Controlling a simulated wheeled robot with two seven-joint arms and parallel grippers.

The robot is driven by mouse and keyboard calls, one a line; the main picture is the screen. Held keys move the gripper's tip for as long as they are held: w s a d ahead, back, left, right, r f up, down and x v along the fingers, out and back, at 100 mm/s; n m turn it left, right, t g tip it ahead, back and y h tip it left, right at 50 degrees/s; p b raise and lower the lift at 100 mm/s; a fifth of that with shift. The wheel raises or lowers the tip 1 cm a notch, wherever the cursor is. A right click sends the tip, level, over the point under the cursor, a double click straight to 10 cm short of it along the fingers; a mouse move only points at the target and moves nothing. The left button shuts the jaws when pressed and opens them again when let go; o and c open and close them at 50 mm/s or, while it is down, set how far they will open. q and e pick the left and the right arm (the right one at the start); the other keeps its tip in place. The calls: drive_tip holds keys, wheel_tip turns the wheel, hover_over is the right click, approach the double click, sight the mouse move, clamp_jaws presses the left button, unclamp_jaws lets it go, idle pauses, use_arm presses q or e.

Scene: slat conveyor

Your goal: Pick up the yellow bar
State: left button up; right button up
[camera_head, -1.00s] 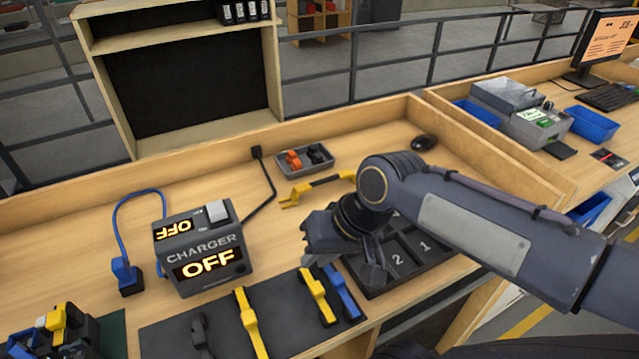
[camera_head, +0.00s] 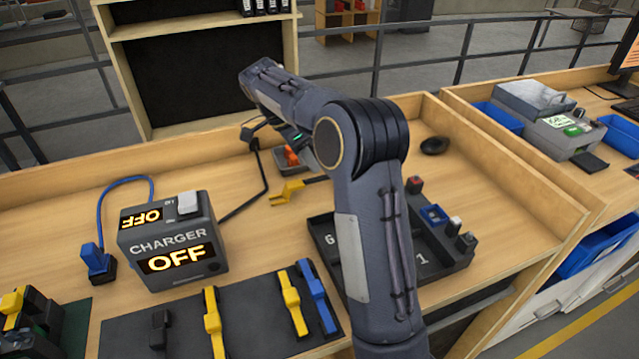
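Two yellow bar-shaped pieces lie on the dark mat (camera_head: 255,330) at the front: one yellow piece (camera_head: 214,328) left of centre and another yellow piece (camera_head: 292,303) to its right, beside a blue piece (camera_head: 319,297). I cannot tell which one is the yellow bar. A yellow fork-ended tool (camera_head: 287,193) lies farther back, partly behind my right arm. My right arm rises from the bottom and bends left at the back. My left gripper is out of view.
A charger (camera_head: 173,243) reading OFF stands left of centre, with a blue plug (camera_head: 96,262) beside it. A black numbered tray (camera_head: 446,268) is partly hidden behind my arm. A small grey bin (camera_head: 283,165) and a mouse (camera_head: 434,146) are at the back.

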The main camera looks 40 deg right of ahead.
sight(319, 179)
drive_tip(key=x, duration=0.6)
drive_tip(key=shift+f, duration=0.25)
drive_tip(key=shift+c, duration=0.5)
clamp_jaws()
